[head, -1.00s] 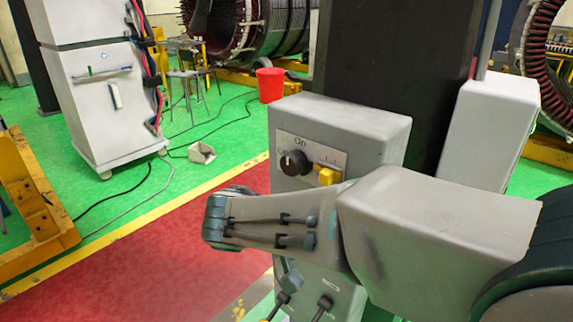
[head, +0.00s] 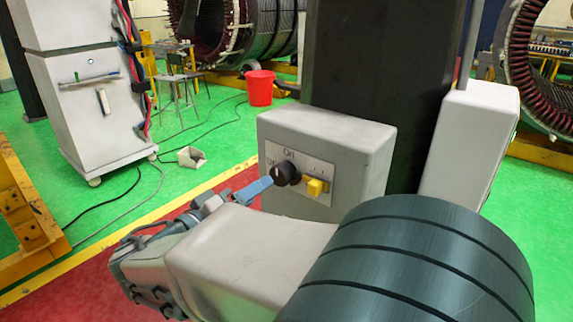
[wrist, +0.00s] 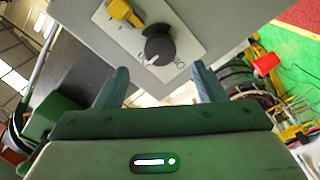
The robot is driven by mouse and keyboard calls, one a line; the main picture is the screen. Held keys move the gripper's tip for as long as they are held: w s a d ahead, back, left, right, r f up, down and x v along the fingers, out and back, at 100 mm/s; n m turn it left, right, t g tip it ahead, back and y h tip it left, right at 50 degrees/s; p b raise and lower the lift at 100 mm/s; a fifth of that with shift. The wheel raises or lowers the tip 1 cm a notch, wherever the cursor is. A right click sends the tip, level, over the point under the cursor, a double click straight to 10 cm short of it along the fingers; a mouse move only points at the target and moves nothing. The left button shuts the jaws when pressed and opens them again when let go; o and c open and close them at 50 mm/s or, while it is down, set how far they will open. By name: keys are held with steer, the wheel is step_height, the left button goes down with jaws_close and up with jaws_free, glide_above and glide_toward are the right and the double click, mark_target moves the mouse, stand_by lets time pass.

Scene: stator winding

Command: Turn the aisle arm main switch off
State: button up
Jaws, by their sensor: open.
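The main switch is a black round knob (head: 285,173) on a pale plate marked "On", on the front of a grey box (head: 340,135). A yellow part (head: 315,187) sits to the right of the knob on the same plate. In the wrist view the knob (wrist: 159,46) shows just beyond and between my fingers, with the yellow part (wrist: 122,12) at upper left. My gripper (wrist: 160,85) is open, its blue-grey fingers apart and nothing between them. In the head view a finger (head: 254,190) points at the knob's left side; whether it touches is unclear.
A black column (head: 380,75) stands behind the box, with another grey box (head: 468,140) to its right. A white cabinet (head: 95,110), a red bucket (head: 260,87) and floor cables are at left and behind.

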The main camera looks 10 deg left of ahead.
mark_target(277, 178)
steer(key=p+x, duration=0.1)
steer(key=x, duration=0.6)
steer(key=shift+d, duration=0.1)
steer(key=c, duration=1)
